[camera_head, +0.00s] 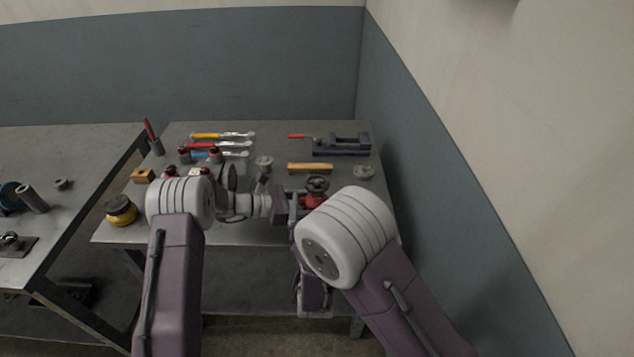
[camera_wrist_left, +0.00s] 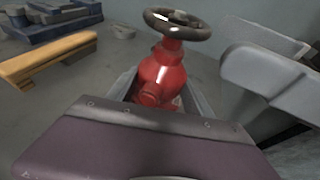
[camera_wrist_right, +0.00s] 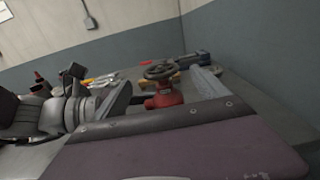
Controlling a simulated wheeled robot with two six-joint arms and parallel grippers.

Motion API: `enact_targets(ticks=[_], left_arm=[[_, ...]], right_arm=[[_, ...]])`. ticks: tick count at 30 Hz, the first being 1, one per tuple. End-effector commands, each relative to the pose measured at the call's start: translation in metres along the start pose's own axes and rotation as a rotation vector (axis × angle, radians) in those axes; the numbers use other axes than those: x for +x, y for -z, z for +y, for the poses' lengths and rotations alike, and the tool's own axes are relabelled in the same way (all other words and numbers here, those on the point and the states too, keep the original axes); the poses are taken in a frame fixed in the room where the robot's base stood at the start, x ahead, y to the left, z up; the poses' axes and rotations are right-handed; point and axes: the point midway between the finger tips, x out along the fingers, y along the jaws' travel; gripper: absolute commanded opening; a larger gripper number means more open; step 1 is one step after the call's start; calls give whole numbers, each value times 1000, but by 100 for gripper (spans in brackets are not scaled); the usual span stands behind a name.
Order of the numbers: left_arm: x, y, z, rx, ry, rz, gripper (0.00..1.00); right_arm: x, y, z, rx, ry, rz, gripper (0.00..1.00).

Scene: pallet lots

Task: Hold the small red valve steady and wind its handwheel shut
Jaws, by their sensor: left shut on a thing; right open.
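The small red valve (camera_head: 314,201) stands upright near the front right of the grey workbench, its dark handwheel (camera_head: 317,183) on top. My left gripper (camera_wrist_left: 163,97) is shut on the valve's red body (camera_wrist_left: 164,74), one finger on each side, below the handwheel (camera_wrist_left: 178,24). In the head view my left gripper reaches the valve from the left. My right gripper (camera_wrist_right: 163,90) is open and empty; in the right wrist view the valve (camera_wrist_right: 163,95) shows ahead, between its spread fingers. In the head view my right forearm hides most of the right gripper.
Behind the valve lie a wooden block (camera_head: 310,168), a round grey fitting (camera_head: 363,171) and a dark blue vise (camera_head: 342,146). Several coloured wrenches (camera_head: 222,144) lie at the back left. A yellow round item (camera_head: 121,210) sits at the left edge. A wall rises close on the right.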

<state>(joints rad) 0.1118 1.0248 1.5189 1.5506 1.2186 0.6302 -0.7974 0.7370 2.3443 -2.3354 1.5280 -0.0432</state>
Motion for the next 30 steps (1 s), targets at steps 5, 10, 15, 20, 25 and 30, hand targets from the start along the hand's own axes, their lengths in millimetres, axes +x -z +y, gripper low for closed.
enact_targets(ticks=[5, 10, 15, 20, 25, 30], left_arm=[[0, -1, 0, 1, -1, -1, 37], [0, -1, 0, 1, -1, -1, 37], [0, -1, 0, 0, -1, -1, 37], [0, -1, 0, 0, -1, -1, 37], [0, -1, 0, 1, -1, -1, 37], [0, -1, 0, 1, -1, -1, 37]], right_arm=[[42, -1, -2, 1, 4, -3, 84], [66, 0, -1, 0, 3, -2, 84], [73, 0, -1, -1, 1, -1, 84], [73, 0, -1, -1, 1, -1, 84], [73, 0, -1, -1, 1, -1, 42], [73, -1, 0, 0, 8, -2, 22]])
